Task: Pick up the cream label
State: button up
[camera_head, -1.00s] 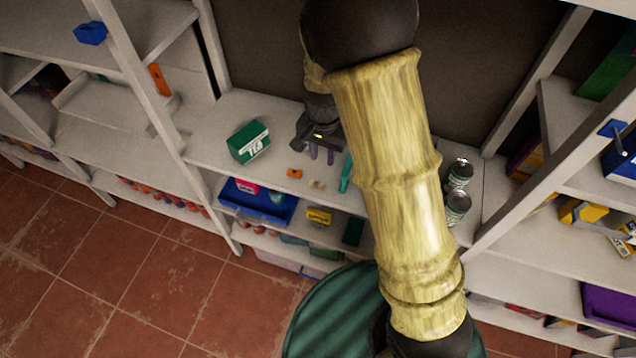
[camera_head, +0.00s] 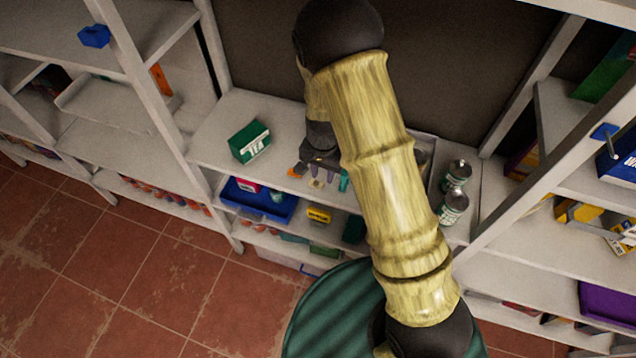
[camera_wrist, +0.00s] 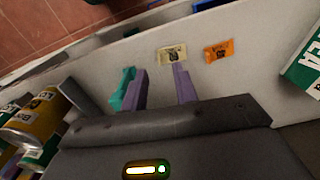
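The cream label (camera_wrist: 172,51) is a small flat tag with dark print, lying on the white shelf. In the wrist view it is just beyond the tip of my right-hand finger, which covers its lower edge slightly. In the head view my gripper is over the label (camera_head: 316,184) and partly hides it. My gripper (camera_wrist: 158,67) is open, with two purple fingers apart and nothing between them. It also shows in the head view (camera_head: 322,173), low over the shelf; I cannot tell whether it touches the shelf.
An orange label (camera_wrist: 218,50) lies to the right of the cream one. A teal object (camera_wrist: 122,88) is close beside my left-hand finger. A green tea box (camera_head: 249,142) stands left on the shelf; cans (camera_head: 455,190) stand right. A blue bin (camera_head: 240,204) is below.

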aim_at(323, 183)
jog(key=shift+w+d+f+p, duration=0.15)
jog(key=shift+f+p, duration=0.4)
jog(key=shift+f, duration=1.5)
grip_shut()
